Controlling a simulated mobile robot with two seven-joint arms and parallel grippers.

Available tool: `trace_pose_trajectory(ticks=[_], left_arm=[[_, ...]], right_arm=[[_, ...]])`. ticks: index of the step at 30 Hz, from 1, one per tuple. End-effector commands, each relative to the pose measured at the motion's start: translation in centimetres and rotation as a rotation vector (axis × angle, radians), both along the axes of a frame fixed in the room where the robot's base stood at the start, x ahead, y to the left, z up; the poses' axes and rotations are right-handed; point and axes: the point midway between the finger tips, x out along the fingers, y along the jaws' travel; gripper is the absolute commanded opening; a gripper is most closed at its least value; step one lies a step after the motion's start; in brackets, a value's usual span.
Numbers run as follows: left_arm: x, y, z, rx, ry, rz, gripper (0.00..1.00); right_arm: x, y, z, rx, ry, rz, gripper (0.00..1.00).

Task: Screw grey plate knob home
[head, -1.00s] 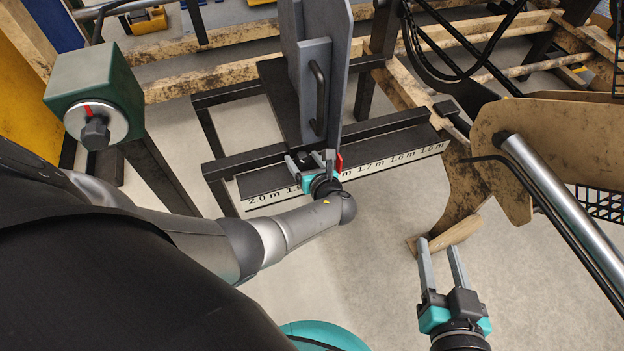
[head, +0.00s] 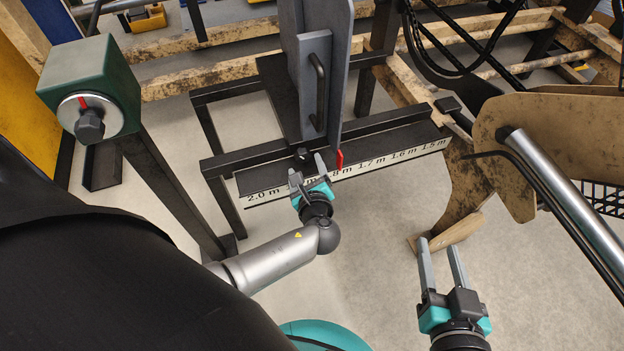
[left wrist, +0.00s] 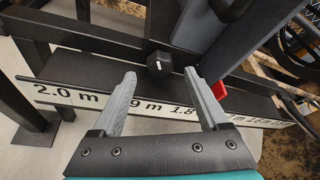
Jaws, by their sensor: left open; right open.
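The grey plate (head: 318,85) stands upright on the dark rail, with a black handle (head: 319,90) on its side. A small black knob (head: 302,154) sits low at the plate's foot. In the left wrist view the knob (left wrist: 159,63) shows a white mark on its face. My left gripper (head: 308,168) is open and empty, just in front of the knob and apart from it. In the left wrist view the knob lies just beyond and between its fingertips (left wrist: 158,80). My right gripper (head: 439,247) is open and empty at the lower right, far from the plate.
A red pointer (head: 339,159) at the plate's foot stands over a white length scale (head: 400,158). A green box (head: 98,75) with a knob and red-marked dial (head: 88,118) is on a post at left.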

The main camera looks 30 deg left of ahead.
Motion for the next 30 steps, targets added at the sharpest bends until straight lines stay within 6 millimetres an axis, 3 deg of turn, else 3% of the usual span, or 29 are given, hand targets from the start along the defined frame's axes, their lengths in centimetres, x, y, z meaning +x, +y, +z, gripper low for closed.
trace_pose_trajectory(ticks=[3,13,30], left_arm=[[-1.9,-1.6,1.2,-0.003,0.003,-0.001,0.77],[-5.8,-4.8,2.9,0.001,0.002,0.0,0.77],[-6.9,-5.7,3.2,0.001,0.001,0.0,0.77]], right_arm=[[0.0,0.0,1.6,0.0,0.001,0.0,0.5],[0.0,0.0,3.8,0.0,0.001,0.0,0.5],[0.0,0.0,4.2,0.0,0.001,0.0,0.5]])
